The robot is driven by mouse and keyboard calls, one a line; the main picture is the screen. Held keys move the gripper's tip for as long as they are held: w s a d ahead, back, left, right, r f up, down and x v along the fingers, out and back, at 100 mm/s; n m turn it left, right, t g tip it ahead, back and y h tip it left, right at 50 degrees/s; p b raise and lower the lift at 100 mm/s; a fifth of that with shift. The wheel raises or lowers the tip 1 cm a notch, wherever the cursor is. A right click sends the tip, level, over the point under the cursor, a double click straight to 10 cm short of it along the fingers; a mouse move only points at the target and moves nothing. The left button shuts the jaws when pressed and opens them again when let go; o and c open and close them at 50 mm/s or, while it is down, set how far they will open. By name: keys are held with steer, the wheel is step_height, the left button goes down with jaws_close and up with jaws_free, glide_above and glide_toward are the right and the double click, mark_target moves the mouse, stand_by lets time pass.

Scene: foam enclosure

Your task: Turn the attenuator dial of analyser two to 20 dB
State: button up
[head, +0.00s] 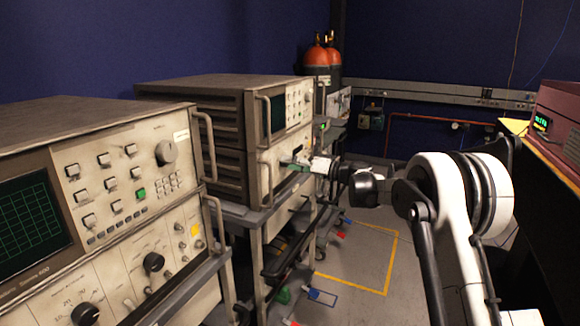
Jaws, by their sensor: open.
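A second analyser (190,90) stands on a cart behind the nearer one, with a screen (277,112) on its upper front panel. No label on it is readable from here, and its attenuator dial cannot be made out. My gripper (287,163) is open at the lower front panel of this second analyser. Its fingers hide part of that panel. Whether they touch it or surround a dial cannot be told.
A nearer analyser (90,130) with black dials (153,262) fills the left. Orange gas cylinders (318,58) stand at the back.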

steer(key=shift+a, duration=0.15)
steer(key=shift+c, duration=0.4)
steer(key=c, duration=1.1)
steer(key=shift+o, duration=0.2)
jaws_close()
steer(key=m+p, duration=0.1)
steer(key=m, duration=0.6)
steer(key=shift+p, duration=0.4)
steer(key=shift+m, duration=0.5)
